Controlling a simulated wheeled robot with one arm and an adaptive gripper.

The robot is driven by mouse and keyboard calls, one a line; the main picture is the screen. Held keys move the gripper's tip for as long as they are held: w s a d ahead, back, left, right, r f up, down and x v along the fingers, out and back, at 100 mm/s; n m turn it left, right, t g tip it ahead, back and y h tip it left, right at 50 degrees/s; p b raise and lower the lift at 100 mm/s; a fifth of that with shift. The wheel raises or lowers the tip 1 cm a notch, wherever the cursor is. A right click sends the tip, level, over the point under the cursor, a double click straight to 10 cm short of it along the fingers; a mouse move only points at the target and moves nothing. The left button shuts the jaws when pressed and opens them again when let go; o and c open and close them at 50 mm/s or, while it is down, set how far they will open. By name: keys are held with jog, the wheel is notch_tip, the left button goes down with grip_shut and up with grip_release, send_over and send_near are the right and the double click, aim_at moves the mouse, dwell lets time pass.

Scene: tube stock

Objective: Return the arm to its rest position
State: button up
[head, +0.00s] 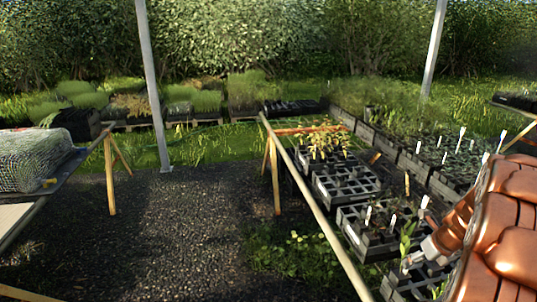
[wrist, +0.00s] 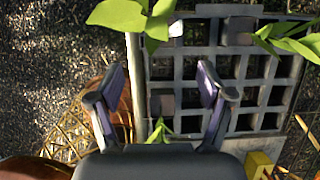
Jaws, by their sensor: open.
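My gripper (wrist: 160,82) is open in the wrist view, its two dark fingers well apart. Nothing is held between the fingertips. Behind them lie a pale rail (wrist: 136,78) and a black tray of square cells (wrist: 268,66). Green leaves (wrist: 125,16) rise at the top of the wrist view, close to the camera, and a small seedling (wrist: 159,134) shows between the fingers. In the head view my copper-coloured arm (head: 505,235) reaches over the right edge of the planting bench. My fingers cannot be made out there.
The bench's wooden rail (head: 318,205) borders several black trays (head: 345,183) with seedlings and white labels. A left table (head: 57,195) carries a net-covered bundle (head: 35,160). A metal post (head: 153,85) stands behind. The gravel aisle (head: 190,240) between the tables is open.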

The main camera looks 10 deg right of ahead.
jog(key=s+a+r+n+g+y, duration=0.1)
jog(key=s+a+r+n, duration=0.15)
jog(key=a+n, duration=0.75)
jog(key=s+a+r+n+g+y, duration=0.15)
jog(key=a+r+n, duration=0.35)
jog(key=a, duration=1)
jog(key=s+a+r+n+g+h, duration=0.1)
jog(key=s+a+n+g, duration=0.1)
jog(key=s+a+n, duration=0.4)
jog(key=s+a+r+n+g+h, duration=0.1)
jog(key=s+a+n, duration=0.5)
jog(key=s+n, duration=0.9)
jog(key=shift+s+g, duration=0.15)
jog(key=shift+g, duration=0.2)
jog(key=shift+h, duration=0.25)
jog(key=shift+c, duration=0.2)
